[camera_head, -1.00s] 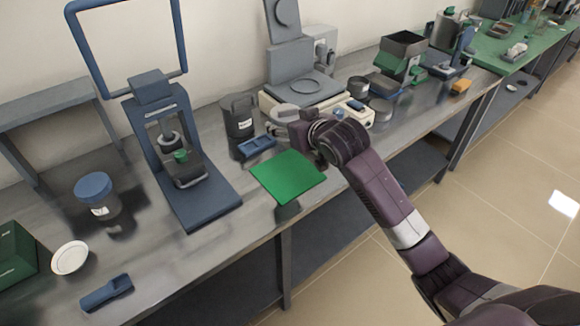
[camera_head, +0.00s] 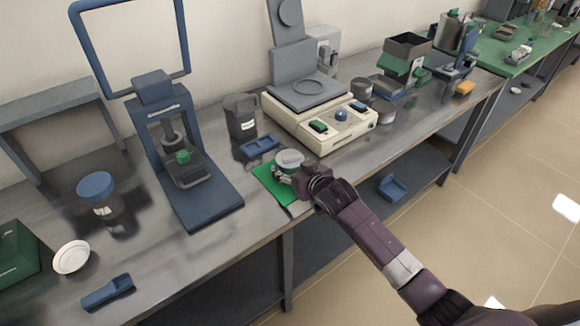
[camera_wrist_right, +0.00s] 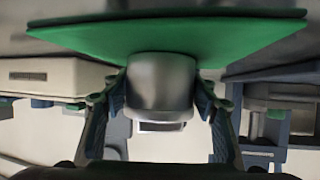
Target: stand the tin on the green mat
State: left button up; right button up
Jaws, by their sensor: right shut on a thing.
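A grey round tin (camera_head: 289,159) is in my right gripper over the green mat (camera_head: 264,178), near the bench's front edge. In the right wrist view the tin (camera_wrist_right: 161,82) sits between the two fingers, with the mat (camera_wrist_right: 90,40) spread just beyond its end. My right gripper (camera_head: 288,174) is shut on the tin. The tin looks upright. I cannot tell whether its base touches the mat. The gripper and tin hide the mat's right part. My left gripper is not in view.
A blue tray (camera_head: 260,147) and a dark canister (camera_head: 240,116) stand behind the mat. A cream balance (camera_head: 335,130) is to the right, a blue press stand (camera_head: 205,195) to the left. The bench's front edge runs close by the mat.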

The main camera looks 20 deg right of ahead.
jog(key=shift+f, duration=0.1)
jog(key=o, duration=1.3)
jog(key=shift+s+r, duration=0.15)
jog(key=shift+r, duration=0.1)
jog(key=v, duration=1.1)
jog(key=shift+s+d+r, duration=0.1)
jog(key=shift+s, duration=0.25)
